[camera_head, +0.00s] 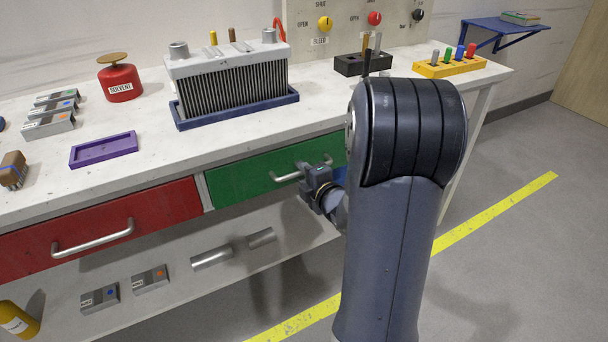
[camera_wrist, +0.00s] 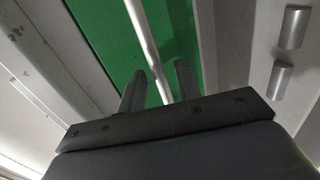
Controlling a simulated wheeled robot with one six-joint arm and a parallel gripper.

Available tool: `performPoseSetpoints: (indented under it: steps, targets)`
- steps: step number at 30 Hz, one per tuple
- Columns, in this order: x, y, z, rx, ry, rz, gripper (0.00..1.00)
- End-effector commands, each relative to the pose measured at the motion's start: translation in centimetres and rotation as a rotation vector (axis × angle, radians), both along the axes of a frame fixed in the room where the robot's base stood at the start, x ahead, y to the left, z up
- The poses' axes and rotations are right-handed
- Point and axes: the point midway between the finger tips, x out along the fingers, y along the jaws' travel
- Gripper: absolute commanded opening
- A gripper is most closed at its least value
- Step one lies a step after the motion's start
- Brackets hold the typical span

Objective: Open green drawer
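The green drawer (camera_head: 240,180) is under the bench top, right of the red drawer, and its front looks flush with the bench. Its metal handle (camera_head: 286,178) runs along the front. My gripper (camera_head: 306,172) is at the right part of this handle. In the wrist view, the handle (camera_wrist: 147,38) passes between the two fingers of my gripper (camera_wrist: 159,82) in front of the green drawer face (camera_wrist: 110,45). The fingers stand apart, with green showing on both sides of the bar, so the gripper looks open around it. My arm hides the drawer's right end.
The red drawer (camera_head: 110,232) is shut at the left. The lower shelf (camera_head: 180,275) holds metal cylinders (camera_head: 212,257) and grey blocks. The bench top carries a finned block in a blue tray (camera_head: 180,122), a solvent can (camera_head: 121,83) and a purple tray (camera_head: 104,149). Open floor lies at right.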

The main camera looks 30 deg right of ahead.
Motion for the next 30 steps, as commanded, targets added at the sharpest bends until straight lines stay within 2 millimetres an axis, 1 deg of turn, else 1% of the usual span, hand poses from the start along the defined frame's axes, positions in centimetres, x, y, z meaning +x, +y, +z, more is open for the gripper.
performPoseSetpoints:
  steps: [1,2,11,24,30]
  targets:
    - [-0.02,-0.01,0.00,0.000,0.000,0.000,0.27]
    - [-0.02,-0.01,0.00,0.000,0.000,0.000,0.25]
    - [-0.03,-0.01,0.01,0.000,0.000,0.000,0.00]
    - [-0.03,-0.02,-0.02,0.000,0.000,0.000,0.00]
    - [0.27,-0.05,-0.16,-0.001,0.000,0.000,0.00]
